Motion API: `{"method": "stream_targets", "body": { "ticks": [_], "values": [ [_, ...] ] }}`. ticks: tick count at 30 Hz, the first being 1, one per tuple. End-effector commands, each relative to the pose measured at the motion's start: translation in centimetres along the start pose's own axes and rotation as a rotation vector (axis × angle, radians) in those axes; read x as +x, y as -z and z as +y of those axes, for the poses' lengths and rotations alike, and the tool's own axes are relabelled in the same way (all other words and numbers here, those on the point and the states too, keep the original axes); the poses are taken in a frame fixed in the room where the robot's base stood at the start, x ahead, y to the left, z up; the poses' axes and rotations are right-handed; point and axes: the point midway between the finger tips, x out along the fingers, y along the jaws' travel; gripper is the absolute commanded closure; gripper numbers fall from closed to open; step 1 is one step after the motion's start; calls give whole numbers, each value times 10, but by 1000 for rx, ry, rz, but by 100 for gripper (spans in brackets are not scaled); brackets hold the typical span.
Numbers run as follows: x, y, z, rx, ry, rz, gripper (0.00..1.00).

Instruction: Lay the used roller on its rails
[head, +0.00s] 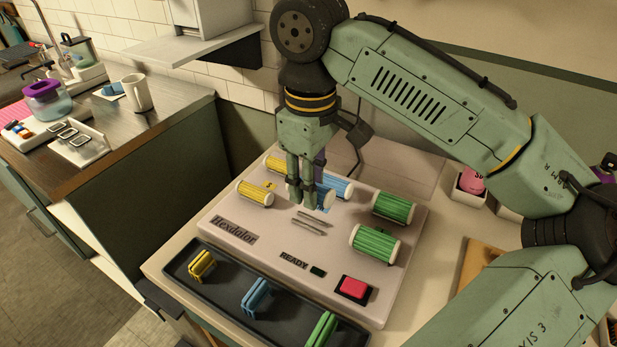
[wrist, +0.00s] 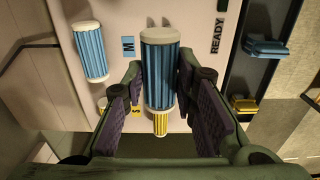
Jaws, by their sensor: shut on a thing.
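My gripper (head: 306,200) is shut on a blue ribbed roller with white end caps. In the wrist view the held blue roller (wrist: 159,70) lies lengthwise between the two jaws (wrist: 160,112). In the head view the fingers partly hide the held blue roller (head: 326,196). Two thin grey rails (head: 311,222) lie bare on the pale panel, just in front of the held roller. A second blue roller (head: 338,186) lies behind my gripper, and it also shows in the wrist view (wrist: 91,52). I cannot tell the exact gap between held roller and panel.
Yellow rollers (head: 255,192) are at left on the panel (head: 225,215), green rollers (head: 375,243) at right. A red button (head: 353,288) is near the front. A dark tray (head: 225,290) in front holds yellow, blue and green ribbed pieces.

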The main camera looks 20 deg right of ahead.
Motion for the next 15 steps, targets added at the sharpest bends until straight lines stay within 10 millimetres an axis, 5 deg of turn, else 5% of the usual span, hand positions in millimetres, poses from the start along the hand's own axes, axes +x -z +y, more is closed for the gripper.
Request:
{"method": "stream_targets", "body": {
  "ticks": [15],
  "values": [
    [48, 0, -1, -4, 2, 1, 100]
  ]
}}
